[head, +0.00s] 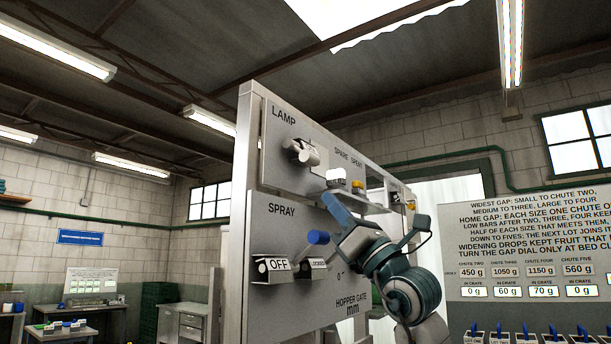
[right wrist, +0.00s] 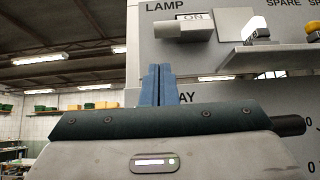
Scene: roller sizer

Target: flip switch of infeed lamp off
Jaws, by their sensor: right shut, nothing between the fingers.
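The lamp switch (head: 300,152) is a pale grey lever block under the word LAMP, high on the upright grey panel (head: 285,215). In the right wrist view the switch (right wrist: 183,31) sticks out from the panel, with an ON label (right wrist: 193,16) just above it. My right gripper (head: 330,199) has blue fingers, shut and empty, below and to the right of the switch in the head view. In the right wrist view the fingers (right wrist: 157,72) point up, below and left of the switch, with a visible gap. My left gripper is not in view.
A small shelf (right wrist: 265,58) with white and yellow spare pieces juts from the panel right of the switch. A text board (head: 540,235) stands at right.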

